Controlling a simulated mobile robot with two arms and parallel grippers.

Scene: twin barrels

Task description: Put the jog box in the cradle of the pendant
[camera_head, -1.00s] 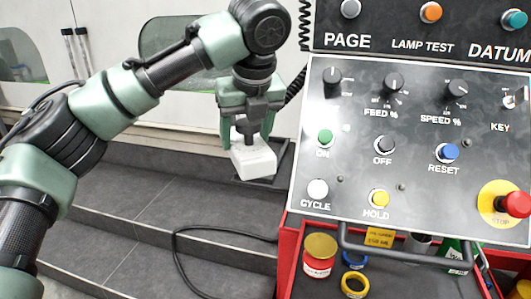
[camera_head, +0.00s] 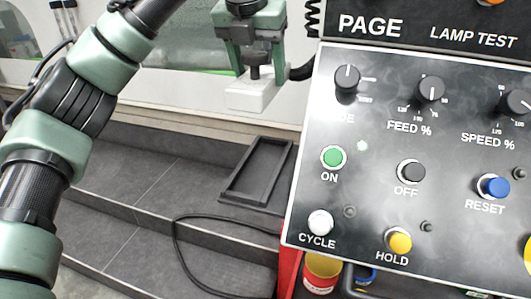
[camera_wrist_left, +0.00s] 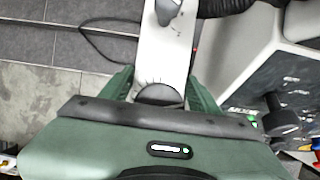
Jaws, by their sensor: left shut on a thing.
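My left gripper (camera_head: 252,72) is shut on the jog box (camera_head: 250,95), a pale white block hanging below its fingers, left of the pendant (camera_head: 400,150). In the left wrist view the jog box (camera_wrist_left: 165,55) shows as a long white body with a grey knob, between the two green fingers (camera_wrist_left: 160,88). My right gripper is not in view.
A black coiled cable (camera_head: 303,70) runs near the gripper beside the pendant's edge. Another black cable (camera_head: 178,245) loops over the grey steps (camera_head: 130,190). A red cart with a yellow-topped can (camera_head: 322,270) stands below the pendant. The space over the cradle looks clear.

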